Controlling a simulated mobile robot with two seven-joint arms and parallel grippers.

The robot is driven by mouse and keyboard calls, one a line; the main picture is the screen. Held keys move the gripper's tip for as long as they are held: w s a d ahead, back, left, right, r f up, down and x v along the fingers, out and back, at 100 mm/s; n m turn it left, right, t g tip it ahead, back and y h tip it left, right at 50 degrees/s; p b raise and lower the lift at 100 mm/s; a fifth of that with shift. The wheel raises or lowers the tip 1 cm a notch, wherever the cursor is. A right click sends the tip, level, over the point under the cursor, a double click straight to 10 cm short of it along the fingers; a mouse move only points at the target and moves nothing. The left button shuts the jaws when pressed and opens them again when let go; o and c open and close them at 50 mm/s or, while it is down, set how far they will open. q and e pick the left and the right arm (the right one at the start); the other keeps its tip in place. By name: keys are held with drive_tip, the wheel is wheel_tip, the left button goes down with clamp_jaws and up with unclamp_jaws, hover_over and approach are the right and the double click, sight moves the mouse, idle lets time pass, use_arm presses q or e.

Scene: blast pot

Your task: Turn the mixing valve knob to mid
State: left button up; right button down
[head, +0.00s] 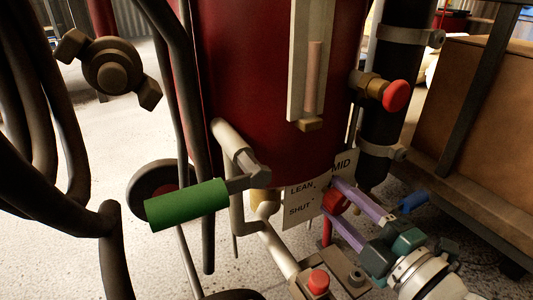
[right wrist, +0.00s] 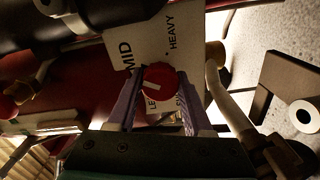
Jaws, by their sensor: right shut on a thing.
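The mixing valve knob (head: 337,203) is a small red round knob low on the red pot, in front of a white label plate (head: 300,207). The plate reads LEAN, SHUT and MID in the head view. In the right wrist view the knob (right wrist: 160,80) carries a short white mark, and HEAVY also shows on the plate (right wrist: 148,38). The mark's exact setting is hard to tell. My right gripper (head: 334,198) has its two purple fingers on either side of the knob, shut on it; the fingers (right wrist: 158,100) also show in the right wrist view. My left gripper is out of view.
A green-handled lever (head: 187,205) sticks out left of the plate. A red button-like knob (head: 396,95) is at the upper right. Pale pipes (head: 270,245) and a red-capped fitting (head: 318,281) lie below. Dark hoses (head: 60,190) fill the left. A brown box (head: 475,130) stands right.

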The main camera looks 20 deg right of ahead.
drive_tip(key=shift+c, duration=1.5)
unclamp_jaws()
drive_tip(key=shift+s, duration=0.15)
drive_tip(key=s+p, duration=0.3)
drive_tip(key=s, duration=0.6)
drive_tip(key=shift+s+d, duration=0.35)
drive_tip(key=shift+d, duration=0.05)
